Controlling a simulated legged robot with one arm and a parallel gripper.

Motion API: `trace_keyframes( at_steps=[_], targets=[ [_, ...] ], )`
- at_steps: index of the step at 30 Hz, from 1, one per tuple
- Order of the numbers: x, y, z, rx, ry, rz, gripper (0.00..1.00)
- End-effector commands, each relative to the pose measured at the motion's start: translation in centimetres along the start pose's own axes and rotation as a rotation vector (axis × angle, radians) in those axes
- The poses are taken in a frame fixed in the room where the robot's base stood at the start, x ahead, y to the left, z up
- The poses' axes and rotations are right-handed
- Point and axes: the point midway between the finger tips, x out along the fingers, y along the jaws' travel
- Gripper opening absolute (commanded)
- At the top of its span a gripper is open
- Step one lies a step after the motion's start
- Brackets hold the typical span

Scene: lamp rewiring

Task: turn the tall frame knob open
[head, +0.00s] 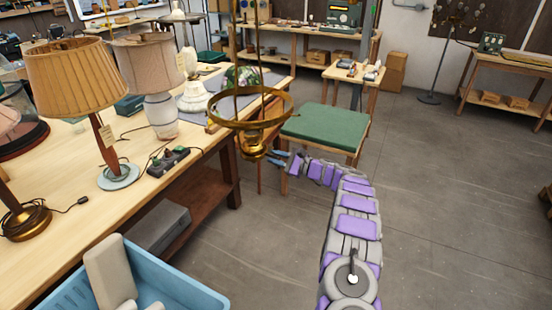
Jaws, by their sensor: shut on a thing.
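The tall brass frame (290,101) hangs in the middle of the head view, with a wide ring and thin rods running up out of the picture. Its brass lower body (252,142) narrows to a small end below the ring. My arm reaches in from the lower right, and my gripper (271,157), with blue fingers, is at the right side of this lower end. It is shut on the small knob there. The knob is too small and too covered by the fingers to tell how far it is turned.
A wooden bench with a pleated lamp (75,78), a pale-shaded lamp (150,62) and a small switch box (168,160) stands at left. A green-topped stool (325,128) is behind my gripper. A blue crate (190,290) is at lower left. Floor at right is clear.

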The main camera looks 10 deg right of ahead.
Motion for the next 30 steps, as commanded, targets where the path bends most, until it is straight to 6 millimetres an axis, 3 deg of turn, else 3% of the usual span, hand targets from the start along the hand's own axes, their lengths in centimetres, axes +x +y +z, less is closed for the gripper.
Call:
trace_keyframes(
  at_steps=[2,3,11,22,30],
  targets=[
    [-0.1,0.4,-0.5,0.006,0.008,0.004,0.0],
    [-0.1,0.4,-0.5,0.006,0.008,0.004,0.27],
    [-0.2,0.2,-0.1,0.001,0.004,0.001,0.51],
    [-1.2,0.0,0.1,0.0,0.001,-0.001,0.51],
    [-6.4,-0.1,0.2,0.0,0.002,-0.005,0.51]
  ],
)
